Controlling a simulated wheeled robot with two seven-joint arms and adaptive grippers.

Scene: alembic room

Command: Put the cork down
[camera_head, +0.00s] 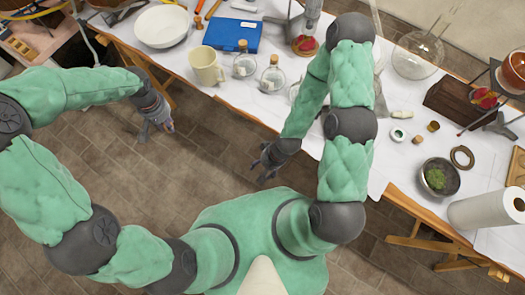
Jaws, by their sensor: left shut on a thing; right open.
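My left gripper (160,123) hangs over the floor, left of the table's front edge and clear of it. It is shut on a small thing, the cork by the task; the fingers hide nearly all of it. My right gripper (267,168) is open and empty, low beside the table's front edge. The white-covered table (225,93) runs from upper left to lower right. A small brown cork-like piece (417,139) and a darker small piece (433,126) stand on its right part.
Near the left gripper, a cream mug (206,66), two small glass flasks (245,66) (271,79) and a blue case (232,35) stand on the table. A white bowl (162,26) is behind. A bowl of green matter (440,177) and a paper roll (485,209) stand at right.

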